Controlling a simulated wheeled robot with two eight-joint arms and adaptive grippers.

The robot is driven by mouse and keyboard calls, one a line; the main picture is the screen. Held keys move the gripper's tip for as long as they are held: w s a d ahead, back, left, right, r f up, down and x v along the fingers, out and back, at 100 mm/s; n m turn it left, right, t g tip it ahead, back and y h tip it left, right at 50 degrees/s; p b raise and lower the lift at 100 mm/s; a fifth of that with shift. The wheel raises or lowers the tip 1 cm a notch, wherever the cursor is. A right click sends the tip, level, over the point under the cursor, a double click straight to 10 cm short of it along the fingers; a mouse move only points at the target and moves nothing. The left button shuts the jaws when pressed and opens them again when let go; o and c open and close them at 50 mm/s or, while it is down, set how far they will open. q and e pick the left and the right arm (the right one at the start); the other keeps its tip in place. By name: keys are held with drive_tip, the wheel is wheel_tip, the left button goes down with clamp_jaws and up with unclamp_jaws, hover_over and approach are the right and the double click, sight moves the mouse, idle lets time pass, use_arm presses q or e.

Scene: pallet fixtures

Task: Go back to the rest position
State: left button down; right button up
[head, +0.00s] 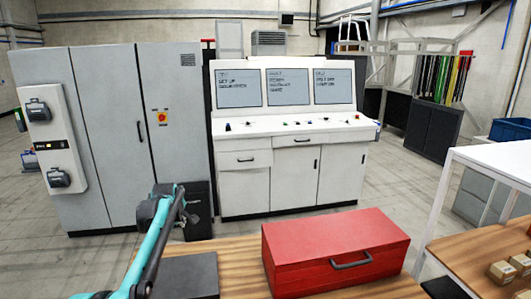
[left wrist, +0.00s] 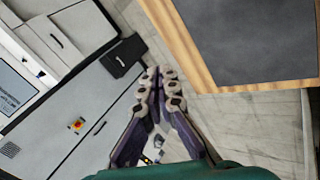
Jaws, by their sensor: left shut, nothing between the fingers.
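My left arm comes in from the lower left of the head view. My left gripper (head: 190,217) is small and dark there, in front of a black box on the floor, and its fingertips are hard to make out. In the left wrist view the left gripper (left wrist: 160,74) has its fingers together and nothing between them. It is in the air beyond the table edge, over the floor. My right gripper is in neither view.
A red toolbox (head: 335,250) and a dark flat panel (head: 190,275) are on the wooden table (head: 238,262). Grey cabinets (head: 105,130) and a control console (head: 290,130) stand behind. A white-framed table (head: 495,160) with small cardboard boxes (head: 502,271) is at the right.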

use_arm(q)
drive_tip(key=s+d+r+m+b, duration=0.15)
drive_tip(key=s+d+m, duration=0.3)
drive_tip(key=s, duration=0.75)
drive_tip(key=s+d+m+b, duration=0.2)
drive_tip(key=s+d+m, duration=0.3)
drive_tip(key=s, duration=0.8)
drive_tip(key=s+d+f+m+b, duration=0.1)
drive_tip(key=s+d+f+m, duration=0.1)
drive_tip(key=s+f, duration=0.4)
drive_tip(key=s+d+f+m+h+b, duration=0.1)
drive_tip(key=s+d+f+m, duration=0.2)
drive_tip(key=s, duration=1.2)
wheel_tip(320, 180, down, 4)
drive_tip(key=shift+f+m, duration=0.2)
drive_tip(key=shift+m, duration=0.75)
drive_tip(key=shift+d, duration=0.1)
